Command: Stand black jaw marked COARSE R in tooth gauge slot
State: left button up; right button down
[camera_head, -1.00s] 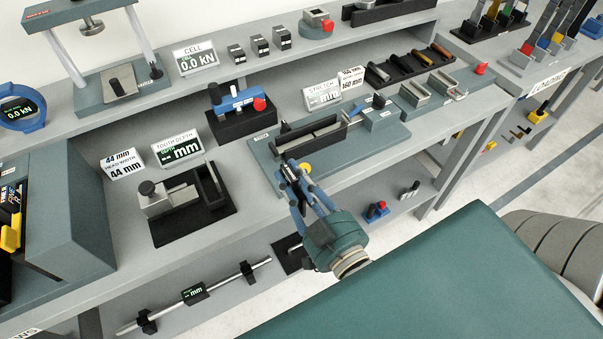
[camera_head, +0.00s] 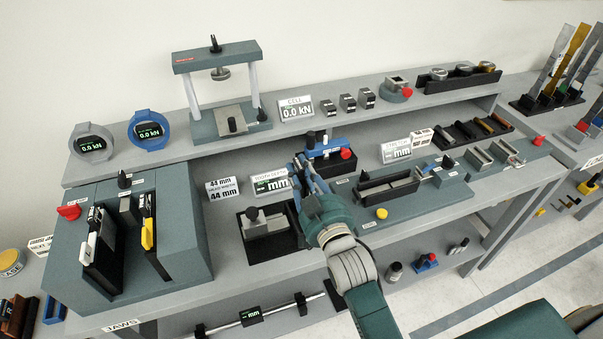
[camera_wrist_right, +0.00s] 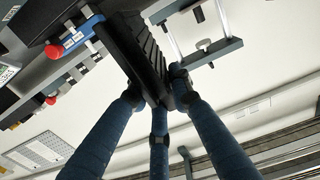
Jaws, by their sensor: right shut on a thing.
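My right gripper (camera_head: 309,178) is shut on a black jaw (camera_head: 297,163), held up in front of the tooth depth display (camera_head: 270,184). In the right wrist view the jaw (camera_wrist_right: 137,50) shows a ridged black face, with the blue fingers (camera_wrist_right: 157,100) around its lower end. No COARSE R marking is readable on it. The tooth gauge (camera_head: 264,224), a silver block with a dark knob on a black base, lies on the bench left of and below the gripper. The gripper and arm cover its right side, so the slot is not clearly seen. My left gripper is out of view.
A teal fixture (camera_head: 450,190) with a yellow button (camera_head: 381,213) lies right of my arm. A blue device with a red knob (camera_head: 346,154) stands close behind the gripper. A teal jaw stand (camera_head: 185,240) is at left. Bare bench lies in front of the gauge.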

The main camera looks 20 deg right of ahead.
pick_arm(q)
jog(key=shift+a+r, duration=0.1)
pick_arm(e)
jog(key=shift+r, duration=0.3)
jog(key=shift+a, duration=0.1)
jog(key=shift+f, duration=0.2)
jog(key=shift+f+b, duration=0.3)
jog(key=shift+f, duration=0.4)
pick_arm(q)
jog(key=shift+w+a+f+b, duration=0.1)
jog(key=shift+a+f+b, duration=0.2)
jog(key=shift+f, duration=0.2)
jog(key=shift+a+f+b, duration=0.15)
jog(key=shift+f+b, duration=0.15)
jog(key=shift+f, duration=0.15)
pick_arm(e)
jog(key=shift+f, duration=1.05)
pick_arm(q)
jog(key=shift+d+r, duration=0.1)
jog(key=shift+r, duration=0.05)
pick_arm(e)
jog(key=shift+r, duration=0.1)
pick_arm(q)
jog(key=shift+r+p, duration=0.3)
jog(key=shift+p, duration=0.2)
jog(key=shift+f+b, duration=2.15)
jog(key=shift+b, duration=0.05)
pick_arm(e)
jog(key=shift+f, duration=3.3)
